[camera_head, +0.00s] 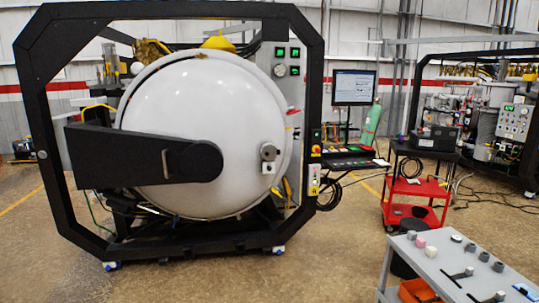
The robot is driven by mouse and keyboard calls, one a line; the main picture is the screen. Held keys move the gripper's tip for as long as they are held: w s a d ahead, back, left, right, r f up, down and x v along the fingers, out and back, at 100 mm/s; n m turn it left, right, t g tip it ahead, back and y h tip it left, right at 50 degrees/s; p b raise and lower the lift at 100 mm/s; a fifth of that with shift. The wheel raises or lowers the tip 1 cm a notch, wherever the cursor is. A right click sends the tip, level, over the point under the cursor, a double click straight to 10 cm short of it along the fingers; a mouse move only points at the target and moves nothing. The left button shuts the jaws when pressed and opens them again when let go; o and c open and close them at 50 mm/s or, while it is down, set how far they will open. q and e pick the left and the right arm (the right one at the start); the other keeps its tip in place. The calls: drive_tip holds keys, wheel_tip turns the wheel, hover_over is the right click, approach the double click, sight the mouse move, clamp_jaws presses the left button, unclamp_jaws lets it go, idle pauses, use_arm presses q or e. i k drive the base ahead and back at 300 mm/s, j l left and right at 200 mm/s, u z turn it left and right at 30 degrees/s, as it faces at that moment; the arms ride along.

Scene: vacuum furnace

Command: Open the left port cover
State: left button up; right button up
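The vacuum furnace stands at left centre with its large round white door (195,120) closed, inside a black octagonal frame (160,10). A wide black hinge arm (140,157) crosses the left half of the door. I cannot tell which part is the left port cover. Neither of my grippers is in view.
A grey table (425,268) with small cylinders and tools stands at the lower right. Behind it are a red cart (415,189), a monitor (354,87) and a green gas cylinder (371,123). Cables lie on the floor. The floor before the furnace is clear.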

sight(270, 153)
drive_tip(key=i+u, duration=0.15)
drive_tip(key=i, duration=2.9)
drive_tip(key=i+l+u, duration=0.2)
drive_tip(key=i, duration=0.3)
drive_tip(key=i+l+u, duration=0.1)
drive_tip(key=i+u, duration=0.15)
drive_tip(key=i, duration=0.25)
drive_tip(key=i+l+u, duration=0.2)
drive_tip(key=i, duration=0.3)
